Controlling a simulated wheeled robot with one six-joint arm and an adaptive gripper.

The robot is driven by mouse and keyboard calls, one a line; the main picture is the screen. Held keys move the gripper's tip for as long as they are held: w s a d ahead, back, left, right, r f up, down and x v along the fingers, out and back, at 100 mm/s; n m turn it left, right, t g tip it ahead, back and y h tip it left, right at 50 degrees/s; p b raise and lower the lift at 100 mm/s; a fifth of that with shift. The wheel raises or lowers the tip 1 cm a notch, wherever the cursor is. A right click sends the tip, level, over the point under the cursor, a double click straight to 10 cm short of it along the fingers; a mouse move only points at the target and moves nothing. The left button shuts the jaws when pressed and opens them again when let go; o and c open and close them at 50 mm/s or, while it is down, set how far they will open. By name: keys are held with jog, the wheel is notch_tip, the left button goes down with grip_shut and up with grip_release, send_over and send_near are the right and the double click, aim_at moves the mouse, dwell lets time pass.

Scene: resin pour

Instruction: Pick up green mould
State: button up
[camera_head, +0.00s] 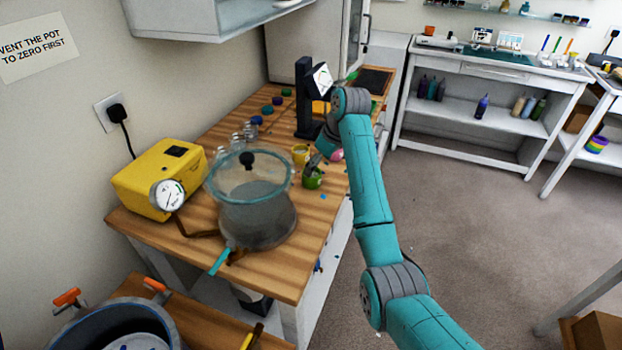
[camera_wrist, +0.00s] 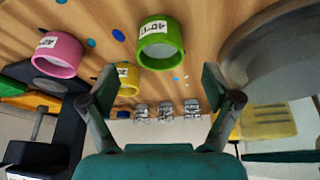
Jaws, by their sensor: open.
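The green mould (camera_head: 313,180) is a small open cup on the wooden bench, right of the pot. In the wrist view the green mould (camera_wrist: 161,44) shows its white label and pale inside, beyond my fingertips and roughly centred between them. My gripper (camera_wrist: 165,85) is open and empty, with its fingers spread wide. In the head view my gripper (camera_head: 318,160) is right above the green mould and partly covers it. I cannot tell whether they touch.
A yellow mould (camera_wrist: 128,78) and a pink mould (camera_wrist: 58,54) stand close by. The glass-lidded pot (camera_head: 258,215) is left of the green mould. A black stand (camera_head: 305,100) rises behind. Small clear jars (camera_wrist: 166,111) stand further back. A yellow pump (camera_head: 160,178) sits by the wall.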

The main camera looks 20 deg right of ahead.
jog(key=shift+x, duration=2.9)
jog(key=shift+w+r, duration=0.1)
jog(key=c, duration=1.3)
